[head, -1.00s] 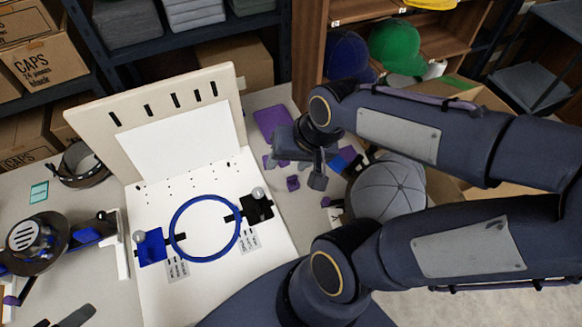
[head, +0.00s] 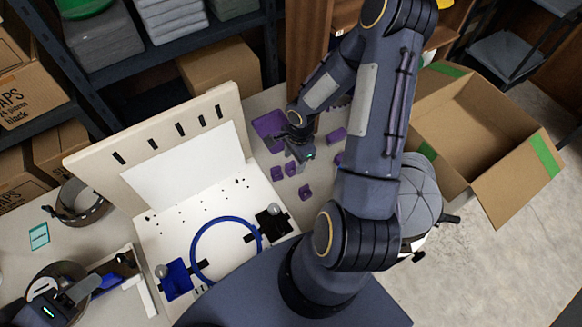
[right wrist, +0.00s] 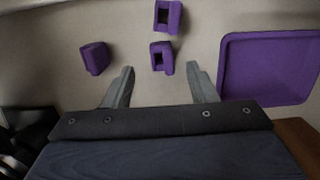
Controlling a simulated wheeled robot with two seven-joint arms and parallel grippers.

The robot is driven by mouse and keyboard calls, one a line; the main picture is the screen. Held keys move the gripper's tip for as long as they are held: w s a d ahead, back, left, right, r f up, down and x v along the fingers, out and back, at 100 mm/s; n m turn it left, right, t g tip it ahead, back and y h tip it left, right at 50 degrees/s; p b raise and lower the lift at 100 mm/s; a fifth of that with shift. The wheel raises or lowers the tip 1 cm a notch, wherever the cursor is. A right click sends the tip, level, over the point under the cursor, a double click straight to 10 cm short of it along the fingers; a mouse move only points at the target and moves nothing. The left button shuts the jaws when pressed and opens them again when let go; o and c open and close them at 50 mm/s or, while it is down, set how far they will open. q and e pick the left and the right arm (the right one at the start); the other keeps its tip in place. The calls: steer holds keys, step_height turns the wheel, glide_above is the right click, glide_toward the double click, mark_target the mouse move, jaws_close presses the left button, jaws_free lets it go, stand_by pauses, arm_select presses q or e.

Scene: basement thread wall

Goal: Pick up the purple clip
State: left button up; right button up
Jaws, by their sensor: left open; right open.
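Several purple clips lie loose on the tabletop. In the right wrist view one clip (right wrist: 161,57) lies just beyond and between my fingertips, a second (right wrist: 94,58) is to the left and a third (right wrist: 168,15) is farther off. In the head view, one clip (head: 305,192) is nearer and another (head: 337,135) is right of my right gripper (head: 300,152). That gripper is open and empty, its fingers (right wrist: 160,86) apart and pointing down over the clips.
A flat purple tray (head: 264,124) lies beside the clips. A white-faced board stand (head: 180,150) with a blue hoop (head: 194,262) stands to the left. A grey cap (head: 418,196) and an open cardboard box (head: 450,115) are at the right.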

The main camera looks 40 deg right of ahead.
mark_target(291, 167)
steer(key=f, duration=0.4)
steer(key=shift+w+a+f, duration=0.15)
steer(key=shift+a+f, duration=0.15)
steer(key=shift+a, duration=0.1)
steer(key=c, duration=1.1)
steer(key=shift+r, duration=5.05)
